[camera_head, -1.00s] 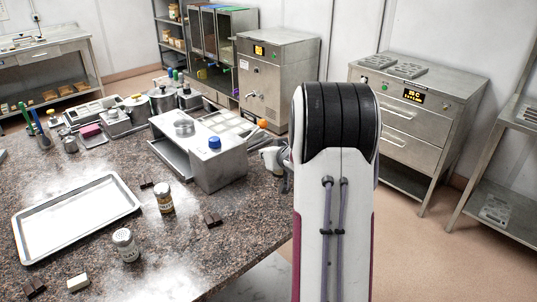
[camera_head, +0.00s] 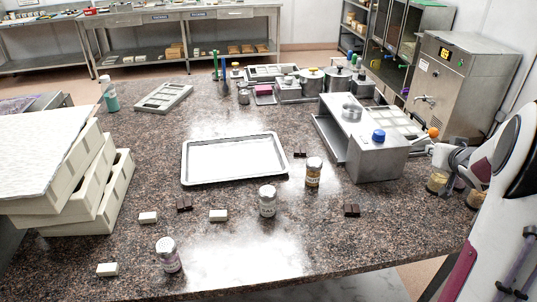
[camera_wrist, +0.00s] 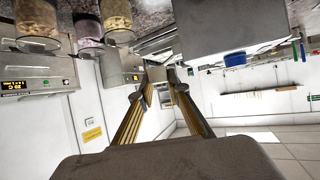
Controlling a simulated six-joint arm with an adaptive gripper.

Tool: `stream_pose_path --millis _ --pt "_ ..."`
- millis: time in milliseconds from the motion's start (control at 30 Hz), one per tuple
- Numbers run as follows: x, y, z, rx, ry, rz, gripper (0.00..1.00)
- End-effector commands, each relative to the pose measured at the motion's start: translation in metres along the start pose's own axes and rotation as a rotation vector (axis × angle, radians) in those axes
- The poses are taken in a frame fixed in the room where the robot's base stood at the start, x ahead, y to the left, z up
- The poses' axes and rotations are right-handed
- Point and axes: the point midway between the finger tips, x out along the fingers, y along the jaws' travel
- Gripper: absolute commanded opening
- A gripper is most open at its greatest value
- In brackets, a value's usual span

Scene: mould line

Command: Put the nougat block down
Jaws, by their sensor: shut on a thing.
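My gripper (camera_wrist: 161,84) shows in the wrist view with its two brass-coloured fingers shut on a small pale thing, most likely the nougat block; its shape is hard to make out. Similar white blocks lie loose on the granite worktop: one at left (camera_head: 148,217), one in the middle (camera_head: 218,215), one at the front (camera_head: 108,269).
An empty metal tray (camera_head: 234,182) lies mid-worktop. Dark chocolate pieces (camera_head: 351,210) and shaker jars (camera_head: 268,201) stand around its front. A steel machine (camera_head: 378,158) with a blue knob is at right. Stacked cream crates (camera_head: 75,190) stand at left. The front worktop has bare room.

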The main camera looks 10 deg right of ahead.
Motion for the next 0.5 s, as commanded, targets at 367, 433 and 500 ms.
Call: stream_pose_path --millis 367,433,500 --pt "-0.021 0.001 -0.038 -0.002 0.002 0.002 0.03" --pt "-0.023 0.0 -0.042 -0.001 0.002 0.001 0.03" --pt "-0.025 0.0 -0.046 -0.001 0.002 0.0 0.03"
